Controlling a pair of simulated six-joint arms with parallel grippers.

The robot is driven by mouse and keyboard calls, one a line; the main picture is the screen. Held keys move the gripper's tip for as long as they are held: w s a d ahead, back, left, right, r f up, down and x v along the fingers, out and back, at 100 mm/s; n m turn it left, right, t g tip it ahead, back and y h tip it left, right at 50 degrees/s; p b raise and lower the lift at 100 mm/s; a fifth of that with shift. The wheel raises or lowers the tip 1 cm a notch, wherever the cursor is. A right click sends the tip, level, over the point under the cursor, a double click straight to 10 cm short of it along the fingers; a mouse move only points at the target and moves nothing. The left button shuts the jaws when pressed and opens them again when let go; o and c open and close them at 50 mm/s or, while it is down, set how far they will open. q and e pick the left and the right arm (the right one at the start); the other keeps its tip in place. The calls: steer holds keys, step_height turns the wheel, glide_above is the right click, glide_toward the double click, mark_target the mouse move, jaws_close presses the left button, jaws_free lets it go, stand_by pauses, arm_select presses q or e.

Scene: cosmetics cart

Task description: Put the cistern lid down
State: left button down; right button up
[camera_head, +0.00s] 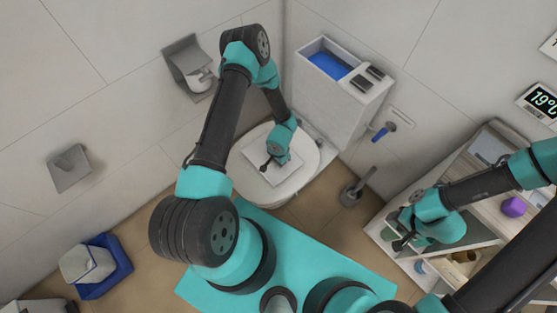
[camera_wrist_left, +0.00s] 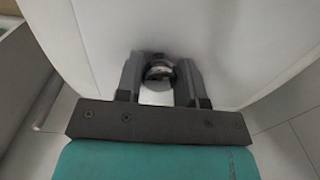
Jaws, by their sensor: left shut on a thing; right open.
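The cistern lid (camera_head: 286,176) is a pale flat plate over the white closed toilet seat (camera_head: 243,187). My left gripper (camera_head: 268,163) points down at it and is shut on its round metallic knob, which shows between the fingers in the left wrist view (camera_wrist_left: 160,70). I cannot tell whether the lid rests on the seat or hangs just above it. The cistern (camera_head: 323,105) stands behind, its top open with blue inside (camera_head: 328,64). My right gripper (camera_head: 396,240) is open and empty beside the cart at the right.
The cart (camera_head: 378,226) holds a purple item (camera_head: 513,207) and several small containers. A toilet brush holder (camera_head: 350,193) stands right of the toilet. A paper holder (camera_head: 187,62) is on the wall. A blue bin (camera_head: 116,271) is at lower left. Floor left of the toilet is clear.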

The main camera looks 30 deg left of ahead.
arm_select(q)
steer(key=c, duration=0.7)
jaws_free()
steer(key=shift+c, duration=0.2)
steer(key=shift+r, duration=0.1)
step_height(320, 180, up, 12)
steer(key=shift+s+d, duration=0.1)
steer(key=s+d+r+n+h, duration=0.4)
steer(key=s+r+n, duration=0.1)
steer(key=s, duration=0.3)
steer(key=shift+r+n+t, duration=0.3)
steer(key=shift+r+t, duration=0.1)
steer(key=shift+r, duration=0.35)
